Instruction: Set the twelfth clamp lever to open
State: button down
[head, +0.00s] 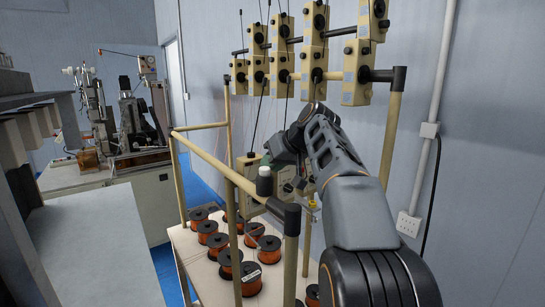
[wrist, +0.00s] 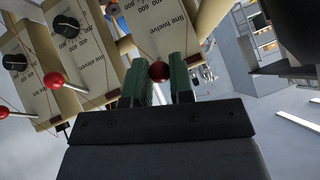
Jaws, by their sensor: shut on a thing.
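In the wrist view the plate marked "line twelve" (wrist: 152,28) is at top centre, with a scale of numbers on it. A dark red ball knob (wrist: 159,71) sits between the green fingers of my gripper (wrist: 167,84), just below that plate. My gripper is shut on this knob, which appears to be the twelfth clamp lever's. The lever's stem is hidden, so its setting cannot be read. In the head view my arm reaches into the rack, and its own links largely hide the fingers and the lever.
Neighbouring plates carry a red lever knob (wrist: 54,79) and a black dial (wrist: 66,26), close left of my gripper. Yellow rack rails (head: 236,178) surround the reach. Copper wire spools (head: 245,272) stand below. Thin wires run upward to cream tension blocks (head: 357,70).

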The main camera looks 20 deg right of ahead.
jog(key=shift+w+r+g, duration=0.1)
jog(key=shift+r+g, duration=0.2)
jog(key=shift+g, duration=0.2)
jog(key=c, duration=1)
grip_release()
jog(key=v, duration=1.3)
jog(key=shift+s+r, duration=0.25)
jog(key=shift+s, duration=0.05)
jog(key=shift+a, duration=0.1)
